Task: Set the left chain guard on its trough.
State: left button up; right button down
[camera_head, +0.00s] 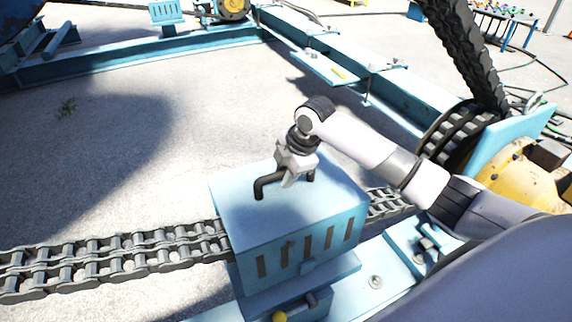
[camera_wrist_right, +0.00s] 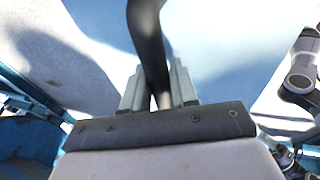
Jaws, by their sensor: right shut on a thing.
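The chain guard (camera_head: 315,210) is a light blue box with a row of dark slots in its near side and a black handle (camera_head: 262,186) on top. It stands over the chain (camera_head: 120,252), which comes out on both sides of it. My right gripper (camera_head: 291,177) reaches down from the right and is shut on the handle. In the right wrist view the dark handle (camera_wrist_right: 148,42) runs between the two grey fingers (camera_wrist_right: 157,92). The trough is mostly hidden under the guard, and I cannot tell whether the guard touches it. My left gripper is out of view.
A blue frame beam (camera_head: 375,80) runs across the back right. A chain-wrapped reel (camera_head: 460,130) and yellow machinery (camera_head: 515,172) stand on the right. A yellow-knobbed lever (camera_head: 280,316) is below the guard. The concrete floor (camera_head: 190,120) behind is mostly clear.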

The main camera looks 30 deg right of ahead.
aim_at(288, 189)
jog(key=shift+f+b, duration=0.35)
jog(key=shift+f, duration=2.65)
jog(key=c, duration=1.3)
grip_release()
jog(key=shift+f, duration=0.25)
jog(key=o, duration=0.4)
jog(key=shift+r, duration=0.6)
jog(key=p+v, duration=0.1)
jog(key=v, duration=1.1)
jog(key=shift+p, duration=0.4)
